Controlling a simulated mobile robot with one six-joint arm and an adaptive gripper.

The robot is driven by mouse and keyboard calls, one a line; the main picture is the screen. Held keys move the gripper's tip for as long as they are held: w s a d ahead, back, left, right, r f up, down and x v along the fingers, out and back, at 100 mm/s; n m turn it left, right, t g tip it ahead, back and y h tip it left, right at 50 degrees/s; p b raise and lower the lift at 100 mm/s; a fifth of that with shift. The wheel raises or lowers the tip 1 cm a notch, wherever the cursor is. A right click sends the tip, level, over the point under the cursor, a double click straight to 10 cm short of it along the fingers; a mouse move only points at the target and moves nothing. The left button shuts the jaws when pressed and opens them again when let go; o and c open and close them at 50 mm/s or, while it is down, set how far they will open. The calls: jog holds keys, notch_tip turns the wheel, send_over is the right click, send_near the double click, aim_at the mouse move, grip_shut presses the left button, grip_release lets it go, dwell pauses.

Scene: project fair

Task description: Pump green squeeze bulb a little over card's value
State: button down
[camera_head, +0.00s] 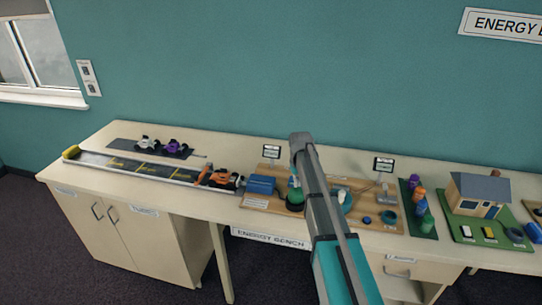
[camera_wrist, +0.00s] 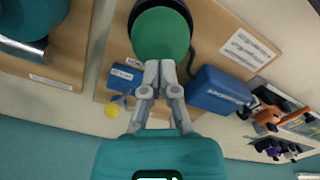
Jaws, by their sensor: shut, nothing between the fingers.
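The green squeeze bulb (camera_wrist: 160,38) sits in a dark round base at the top of the wrist view. In the head view the bulb (camera_head: 294,196) shows just left of my arm, partly covered. My gripper (camera_wrist: 158,66) is shut and empty, with its fingertips at the bulb's near edge; whether they touch it I cannot tell. In the head view my arm hides most of the gripper. A small card on a stand (camera_head: 271,152) stands behind the bulb's board, and another card on a stand (camera_head: 384,164) is farther right. Their values are too small to read.
A blue box (camera_wrist: 216,92) stands close right of the bulb on the wooden board (camera_head: 254,203). A toy car track (camera_head: 140,168) lies to the left. A model house (camera_head: 480,194) and several coloured items stand to the right.

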jog(key=shift+f+b, duration=0.9)
jog(key=shift+f, duration=0.1)
jog(key=shift+f+b, duration=0.35)
jog(key=shift+r, duration=0.15)
jog(key=shift+r+p, duration=1.55)
jog(key=shift+p, duration=0.2)
notch_tip(320, 180, up, 6)
jog(key=p, duration=0.6)
